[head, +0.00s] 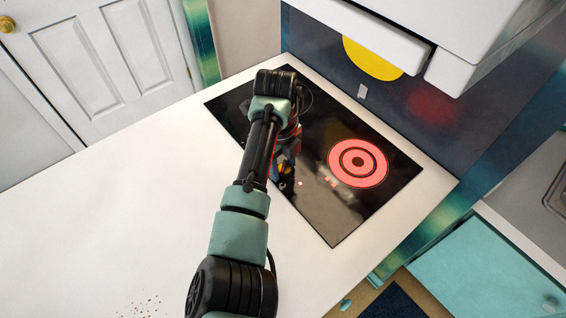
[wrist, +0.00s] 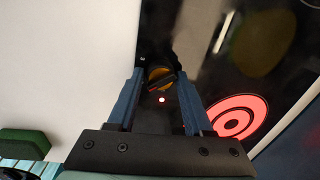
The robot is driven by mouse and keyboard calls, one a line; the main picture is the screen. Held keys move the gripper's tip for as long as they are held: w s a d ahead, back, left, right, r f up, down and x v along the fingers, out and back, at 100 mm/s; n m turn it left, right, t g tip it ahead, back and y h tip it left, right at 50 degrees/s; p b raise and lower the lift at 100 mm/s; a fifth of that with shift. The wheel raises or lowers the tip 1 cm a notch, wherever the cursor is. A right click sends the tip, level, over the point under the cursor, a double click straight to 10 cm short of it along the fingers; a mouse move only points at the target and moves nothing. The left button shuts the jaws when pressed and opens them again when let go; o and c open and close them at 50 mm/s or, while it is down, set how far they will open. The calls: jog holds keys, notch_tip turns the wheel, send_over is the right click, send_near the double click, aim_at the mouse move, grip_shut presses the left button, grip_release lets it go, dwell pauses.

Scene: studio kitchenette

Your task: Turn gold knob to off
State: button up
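The gold knob (wrist: 160,72) has a dark bar across it and sits on the black cooktop (wrist: 205,75). In the wrist view it lies between the tips of my gripper (wrist: 160,80), whose two blue fingers stand apart with a narrow gap seen on each side of the knob. I cannot tell how far above the knob the tips are. In the head view my gripper (head: 287,165) is largely hidden by my arm, with a bit of gold showing near it. A burner (head: 358,163) glows red, also seen in the wrist view (wrist: 234,117).
A small red light (wrist: 162,100) shines beside the knob. The white counter (head: 110,215) around the cooktop (head: 330,220) is mostly clear, with some brown specks at the front. A white hood (head: 480,35) overhangs at the back right. A white door (head: 105,50) stands at left.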

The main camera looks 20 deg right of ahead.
grip_shut()
